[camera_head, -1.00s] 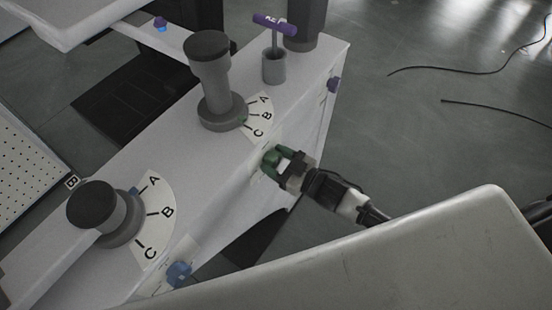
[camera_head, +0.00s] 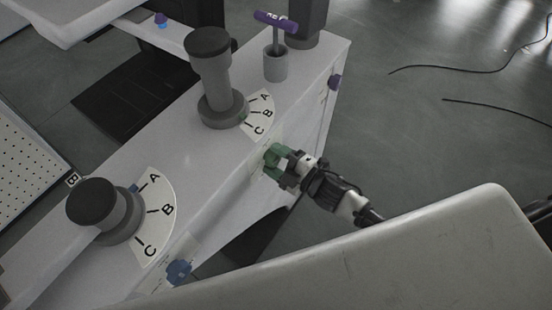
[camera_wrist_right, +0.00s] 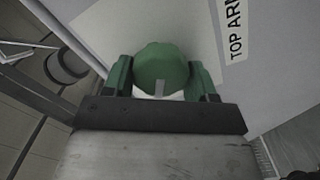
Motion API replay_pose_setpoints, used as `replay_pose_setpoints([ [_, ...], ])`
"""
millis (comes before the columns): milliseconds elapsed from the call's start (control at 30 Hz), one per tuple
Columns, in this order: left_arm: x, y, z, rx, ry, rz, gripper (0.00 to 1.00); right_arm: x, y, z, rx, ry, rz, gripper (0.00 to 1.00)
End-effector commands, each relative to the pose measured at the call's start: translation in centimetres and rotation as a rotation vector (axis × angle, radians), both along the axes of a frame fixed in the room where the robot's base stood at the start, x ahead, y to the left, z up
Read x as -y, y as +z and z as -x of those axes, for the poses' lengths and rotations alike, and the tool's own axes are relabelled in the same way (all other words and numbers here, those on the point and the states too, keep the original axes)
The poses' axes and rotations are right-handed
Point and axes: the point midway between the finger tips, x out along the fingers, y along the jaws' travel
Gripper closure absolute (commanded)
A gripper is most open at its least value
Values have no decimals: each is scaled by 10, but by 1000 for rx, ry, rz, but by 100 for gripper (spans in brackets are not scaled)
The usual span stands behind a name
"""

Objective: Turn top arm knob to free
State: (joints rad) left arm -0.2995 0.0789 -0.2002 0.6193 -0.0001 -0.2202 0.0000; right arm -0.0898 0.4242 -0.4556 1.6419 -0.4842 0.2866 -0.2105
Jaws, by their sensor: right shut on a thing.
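The green top arm knob (camera_wrist_right: 162,68) sits on a pale plate on the side of the white lift column base, beside a label reading "TOP ARM" (camera_wrist_right: 235,35). A light mark shows at the knob's lower edge in the wrist view. My right gripper (camera_head: 275,160) reaches it from the right in the head view. Its green fingers (camera_wrist_right: 163,80) are shut on the knob, one on each side. In the head view the fingers hide most of the knob. My left gripper is in neither view.
Two grey posts with dark caps (camera_head: 210,42) (camera_head: 92,203) stand on the base beside A-B-C dials. A blue knob (camera_head: 179,271) is on the same side face. A purple T-handle (camera_head: 276,22) stands in a grey cup. A pale panel (camera_head: 400,250) fills the lower right.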

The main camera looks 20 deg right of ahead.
Motion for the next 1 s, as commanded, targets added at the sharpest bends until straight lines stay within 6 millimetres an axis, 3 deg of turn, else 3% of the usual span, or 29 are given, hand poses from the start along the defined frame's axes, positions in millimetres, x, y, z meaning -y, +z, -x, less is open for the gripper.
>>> replay_pose_setpoints([
  [500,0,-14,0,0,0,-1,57,-1,-4,1,259,1,334,67],
  [1000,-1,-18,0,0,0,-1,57,-1,-4,1,349,1,450,66],
])
